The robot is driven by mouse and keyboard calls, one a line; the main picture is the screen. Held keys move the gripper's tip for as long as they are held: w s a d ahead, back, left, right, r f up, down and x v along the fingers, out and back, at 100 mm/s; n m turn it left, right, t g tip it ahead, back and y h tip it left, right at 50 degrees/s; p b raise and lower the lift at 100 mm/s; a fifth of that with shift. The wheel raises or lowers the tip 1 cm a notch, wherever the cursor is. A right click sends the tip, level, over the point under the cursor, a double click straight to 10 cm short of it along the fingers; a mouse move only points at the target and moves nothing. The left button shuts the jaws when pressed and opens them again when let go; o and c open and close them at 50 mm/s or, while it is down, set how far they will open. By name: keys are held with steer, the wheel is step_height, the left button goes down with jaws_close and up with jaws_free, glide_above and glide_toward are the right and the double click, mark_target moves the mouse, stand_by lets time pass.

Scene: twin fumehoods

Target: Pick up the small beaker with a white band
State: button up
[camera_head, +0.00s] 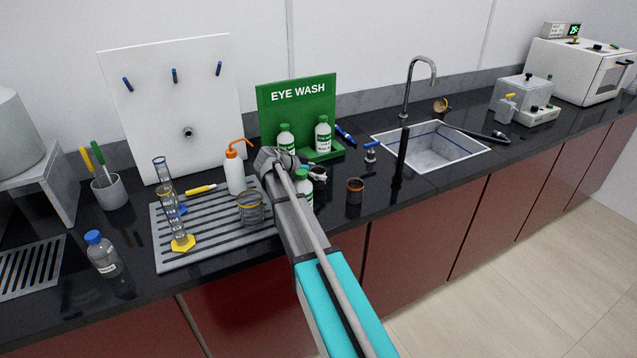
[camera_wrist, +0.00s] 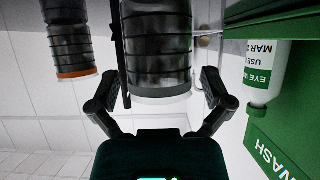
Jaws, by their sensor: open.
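The small beaker with a white band (camera_wrist: 158,45) fills the upper middle of the wrist view, which shows the scene upside down. My gripper (camera_wrist: 157,88) is open, with one finger on each side of the beaker's rim end in the picture. Gaps show on both sides, and I see no contact. The depth between fingers and beaker is hard to tell.
A similar beaker with an orange band (camera_head: 355,191) stands to the right, also in the wrist view (camera_wrist: 77,73). The green eye wash stand (camera_head: 297,104) with bottles is close behind. A white-and-green bottle (camera_head: 304,188) is beside my arm. A drying rack (camera_head: 165,258) holds glassware.

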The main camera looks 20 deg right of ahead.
stand_by(0.5)
steer(key=c, duration=1.1)
steer(key=shift+o, duration=0.2)
steer(key=shift+r, duration=0.2)
step_height(320, 180, up, 10)
steer(key=p, duration=1)
steer(key=shift+f, duration=0.15)
